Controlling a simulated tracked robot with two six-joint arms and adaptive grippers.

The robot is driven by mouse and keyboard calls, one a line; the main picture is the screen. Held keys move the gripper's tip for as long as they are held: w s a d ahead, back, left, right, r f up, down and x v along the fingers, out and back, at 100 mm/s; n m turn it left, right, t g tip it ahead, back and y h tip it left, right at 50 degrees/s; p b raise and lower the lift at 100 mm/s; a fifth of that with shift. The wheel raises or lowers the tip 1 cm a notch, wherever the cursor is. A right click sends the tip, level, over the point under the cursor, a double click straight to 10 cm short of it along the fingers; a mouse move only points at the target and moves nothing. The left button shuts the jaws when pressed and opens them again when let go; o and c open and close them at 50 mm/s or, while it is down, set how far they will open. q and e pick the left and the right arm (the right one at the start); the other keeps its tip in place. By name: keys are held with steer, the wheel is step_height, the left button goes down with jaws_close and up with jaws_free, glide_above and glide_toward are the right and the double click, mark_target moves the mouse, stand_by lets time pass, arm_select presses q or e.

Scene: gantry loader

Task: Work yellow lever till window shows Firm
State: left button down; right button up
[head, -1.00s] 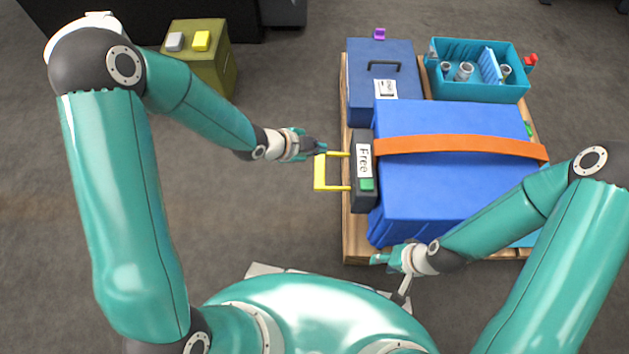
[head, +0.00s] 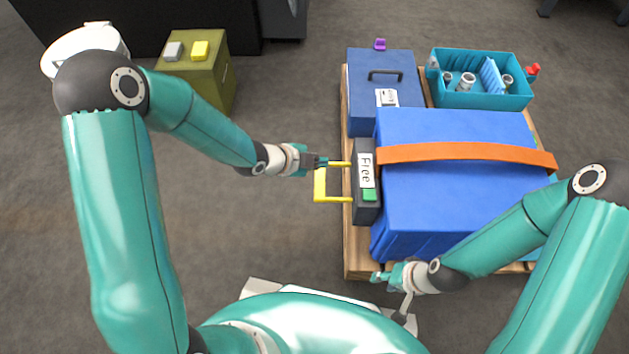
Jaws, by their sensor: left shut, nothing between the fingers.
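The yellow lever (head: 320,186) is a U-shaped handle sticking out to the left of a dark ratchet box (head: 365,206). The window (head: 366,168) on the box reads "Free", and a green button (head: 369,195) sits below it. An orange strap (head: 460,153) runs from the box across a blue crate (head: 450,200). My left gripper (head: 325,162) is shut and empty at the far end of the lever, overlapping its upper arm; I cannot tell whether they touch. My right gripper (head: 379,277) is low by the pallet's near edge; its fingers are too small to judge.
The load stands on a wooden pallet (head: 358,262). A blue toolbox (head: 360,105) and a teal bin (head: 480,101) with several parts are behind the crate. An olive box (head: 208,88) with grey and yellow buttons stands at back left. The floor left of the lever is clear.

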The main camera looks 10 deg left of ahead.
arm_select(q)
steer(key=b, duration=0.3)
glide_above(318, 181)
step_height(318, 181, down, 4)
steer(key=shift+f, duration=0.15)
steer(key=shift+f+b, duration=0.65)
steer(key=shift+f, duration=0.1)
stand_by(0.5)
steer(key=shift+w+f+b, duration=0.1)
steer(key=shift+f+b, duration=0.25)
steer(key=shift+f+b, duration=1.6)
steer(key=shift+b, duration=0.1)
stand_by(1.5)
stand_by(0.6)
steer(key=shift+r+p, duration=1.6)
steer(key=shift+r, duration=0.45)
steer(key=shift+r+p, duration=2.05)
steer(key=shift+r, duration=0.45)
